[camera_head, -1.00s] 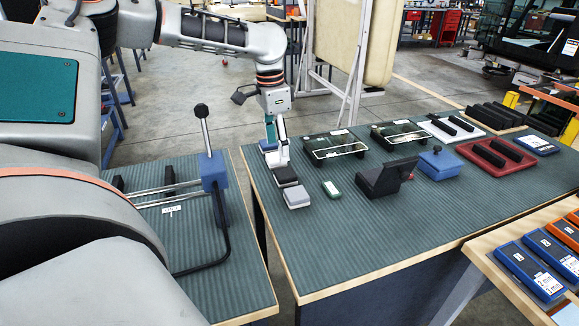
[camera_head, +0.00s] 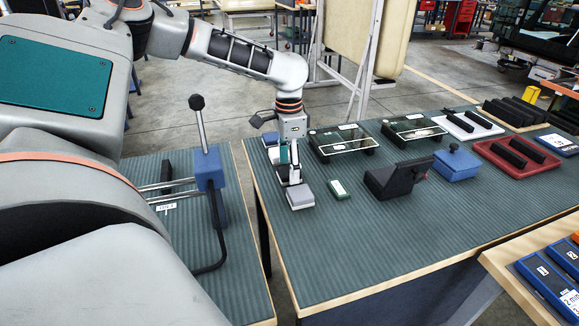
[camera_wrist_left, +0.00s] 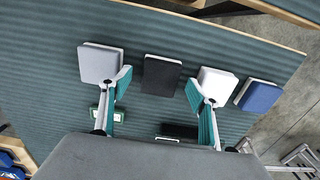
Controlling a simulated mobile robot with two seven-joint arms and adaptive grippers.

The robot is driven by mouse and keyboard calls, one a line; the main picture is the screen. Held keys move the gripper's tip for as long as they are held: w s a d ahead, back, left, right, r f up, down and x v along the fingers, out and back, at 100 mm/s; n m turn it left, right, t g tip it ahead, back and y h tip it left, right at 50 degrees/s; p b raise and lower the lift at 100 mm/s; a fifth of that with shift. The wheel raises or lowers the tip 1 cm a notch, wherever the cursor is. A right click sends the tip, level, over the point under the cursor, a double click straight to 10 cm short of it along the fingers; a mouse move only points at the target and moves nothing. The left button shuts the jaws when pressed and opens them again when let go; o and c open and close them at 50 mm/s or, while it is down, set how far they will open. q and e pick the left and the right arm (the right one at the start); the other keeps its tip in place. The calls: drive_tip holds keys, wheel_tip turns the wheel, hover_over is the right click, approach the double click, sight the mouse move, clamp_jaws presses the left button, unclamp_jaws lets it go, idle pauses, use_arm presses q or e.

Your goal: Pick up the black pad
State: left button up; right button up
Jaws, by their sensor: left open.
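The black pad (camera_wrist_left: 161,75) lies on the ribbed green table mat in a row of pads. In the left wrist view it shows between and beyond the two spread fingers of my left gripper (camera_wrist_left: 159,84). The gripper is open and empty. A grey pad (camera_wrist_left: 101,63) lies left of the black pad, a white pad (camera_wrist_left: 217,84) right of it, and a blue pad (camera_wrist_left: 260,96) farther right. In the head view my left gripper (camera_head: 291,180) points down just behind the grey pad (camera_head: 300,195) and mostly hides the black pad. My right gripper is not in view.
A small green box (camera_head: 340,189) and a black angled block (camera_head: 397,177) stand right of the pads. Glass-topped cases (camera_head: 343,142) are behind. A lever fixture (camera_head: 209,172) stands on the left table. The mat in front is clear.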

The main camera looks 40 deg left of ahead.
use_arm(q)
drive_tip(key=shift+f, duration=0.35)
drive_tip(key=c, duration=1.2)
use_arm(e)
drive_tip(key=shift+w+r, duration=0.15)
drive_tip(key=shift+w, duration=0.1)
use_arm(q)
drive_tip(key=shift+r, duration=0.15)
wheel_tip(320, 180, up, 20)
drive_tip(key=p, duration=0.2)
drive_tip(key=shift+p, duration=0.35)
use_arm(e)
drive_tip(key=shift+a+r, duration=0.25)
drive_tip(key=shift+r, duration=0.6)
